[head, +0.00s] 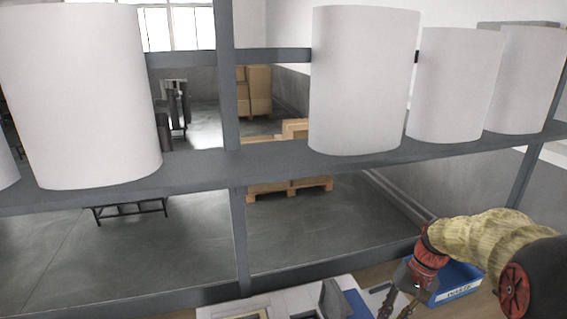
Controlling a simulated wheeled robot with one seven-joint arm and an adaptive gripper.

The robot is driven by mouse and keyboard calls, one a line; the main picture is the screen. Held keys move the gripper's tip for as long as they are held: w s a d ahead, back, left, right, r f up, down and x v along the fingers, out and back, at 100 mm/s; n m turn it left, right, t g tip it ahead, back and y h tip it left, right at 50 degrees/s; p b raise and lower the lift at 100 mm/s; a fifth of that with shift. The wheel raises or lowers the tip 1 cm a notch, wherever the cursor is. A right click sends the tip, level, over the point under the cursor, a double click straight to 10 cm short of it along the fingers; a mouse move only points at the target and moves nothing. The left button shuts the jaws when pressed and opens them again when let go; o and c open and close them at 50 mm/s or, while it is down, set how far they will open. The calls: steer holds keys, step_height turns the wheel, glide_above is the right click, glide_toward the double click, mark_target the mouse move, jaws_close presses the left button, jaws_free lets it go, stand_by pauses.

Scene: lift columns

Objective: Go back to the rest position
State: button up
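My gripper (396,309) is at the bottom right of the head view, at the end of my arm with its yellowish sleeve. It points down over the work surface at the lower edge. Its two fingers show apart, with nothing visible between them. The picture's lower edge cuts close to the fingertips.
Several white cylinders, including a large left one (82,100) and a middle one (362,80), stand on a grey shelf (235,168). A blue bin (458,291) sits beside and partly behind my gripper. Pale boxy items (290,302) lie left of it. A pallet (290,187) stands beyond.

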steer(key=s+a+r+n+t+h+b, duration=0.1)
steer(key=s+a+r+t+b, duration=0.1)
steer(key=s, duration=0.8)
steer(key=s+a+r+n+t+h+b, duration=0.2)
steer(key=s+a+r+t+b, duration=0.1)
steer(key=s+a+r+t, duration=0.2)
steer(key=s+a+r, duration=0.2)
steer(key=s, duration=0.2)
steer(key=shift+s+n+h, duration=0.3)
steer(key=shift+s, duration=0.1)
